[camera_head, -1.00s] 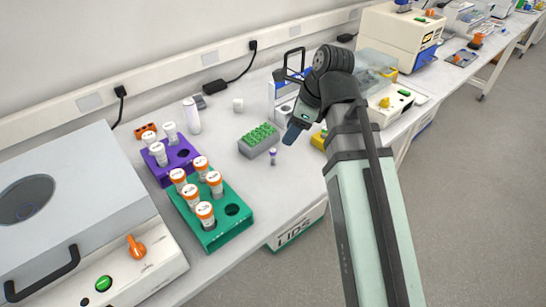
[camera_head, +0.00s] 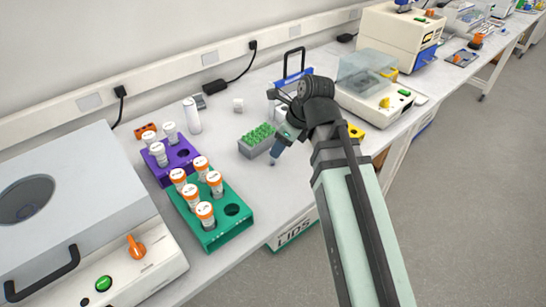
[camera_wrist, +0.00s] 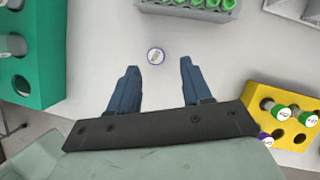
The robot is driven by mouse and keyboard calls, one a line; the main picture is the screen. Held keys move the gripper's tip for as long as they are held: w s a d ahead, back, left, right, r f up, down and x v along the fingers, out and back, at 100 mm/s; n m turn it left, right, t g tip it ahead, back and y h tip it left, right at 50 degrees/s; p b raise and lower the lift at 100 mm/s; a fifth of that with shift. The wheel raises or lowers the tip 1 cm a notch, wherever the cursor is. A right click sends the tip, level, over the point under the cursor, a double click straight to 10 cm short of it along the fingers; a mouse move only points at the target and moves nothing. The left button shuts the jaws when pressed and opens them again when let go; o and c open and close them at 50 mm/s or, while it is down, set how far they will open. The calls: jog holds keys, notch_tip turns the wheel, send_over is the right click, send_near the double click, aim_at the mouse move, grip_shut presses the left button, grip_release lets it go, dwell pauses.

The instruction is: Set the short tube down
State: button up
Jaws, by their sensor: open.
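The short tube with a purple-rimmed cap (camera_wrist: 156,55) stands upright on the white bench in the wrist view, seen from above. In the head view only a small part of it (camera_head: 272,162) shows below my gripper. My gripper (camera_wrist: 158,72) is open, its two blue fingers spread apart with nothing between them. The tube lies just ahead of the fingertips, roughly centred between them. In the head view my gripper (camera_head: 277,151) is over the bench close to the tube and mostly hides it.
A grey rack with green caps (camera_head: 258,140) stands just behind the tube. A yellow rack (camera_wrist: 262,92) holding tubes is at right. Bare bench lies around the tube.

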aim_at(273, 165)
jog(key=shift+a+f, duration=0.2)
jog(key=shift+f, duration=0.3)
jog(key=shift+f, duration=0.1)
jog(key=shift+x, duration=2.5)
jog(key=shift+a, duration=0.15)
jog(key=shift+c, duration=0.2)
grip_shut()
